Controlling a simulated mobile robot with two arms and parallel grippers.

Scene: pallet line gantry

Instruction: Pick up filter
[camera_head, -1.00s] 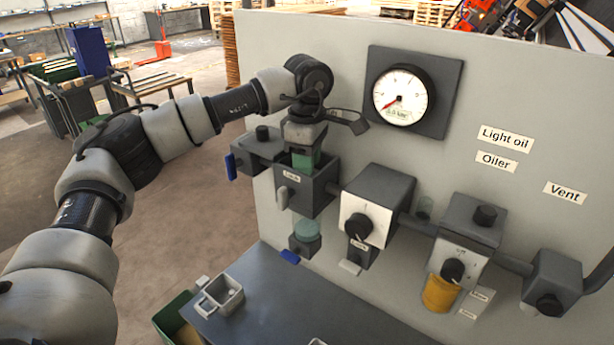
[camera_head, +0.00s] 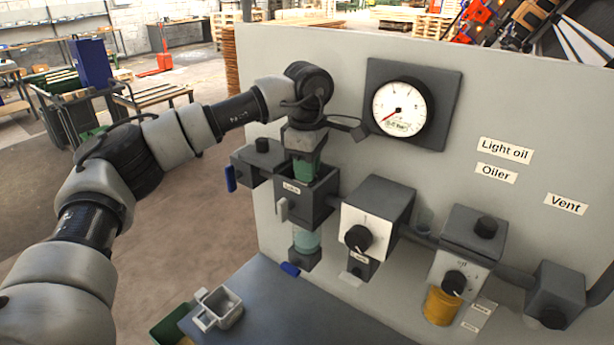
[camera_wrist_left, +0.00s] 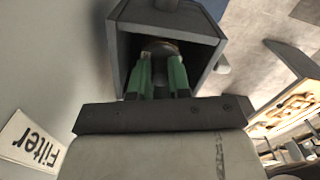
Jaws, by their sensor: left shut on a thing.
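My left gripper (camera_head: 304,172) points down with its green fingers at the open top of the grey filter housing (camera_head: 318,206). The wrist view also shows the green fingers (camera_wrist_left: 160,78) and the housing's open box (camera_wrist_left: 205,22). They are shut on the filter, of which a round, brownish-grey end (camera_wrist_left: 161,46) shows between the fingertips. The rest of the filter is hidden by the fingers and the housing walls. A clear bluish bowl (camera_head: 306,241) hangs below the housing. My right gripper is not in view.
A regulator block (camera_head: 365,227) with a black knob is close right of the housing. A pressure gauge (camera_head: 402,107) sits on the panel above right. A small grey-white bin (camera_head: 222,309) stands on the dark bench (camera_head: 285,315) below. A "Filter" label (camera_wrist_left: 33,140) is on the panel.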

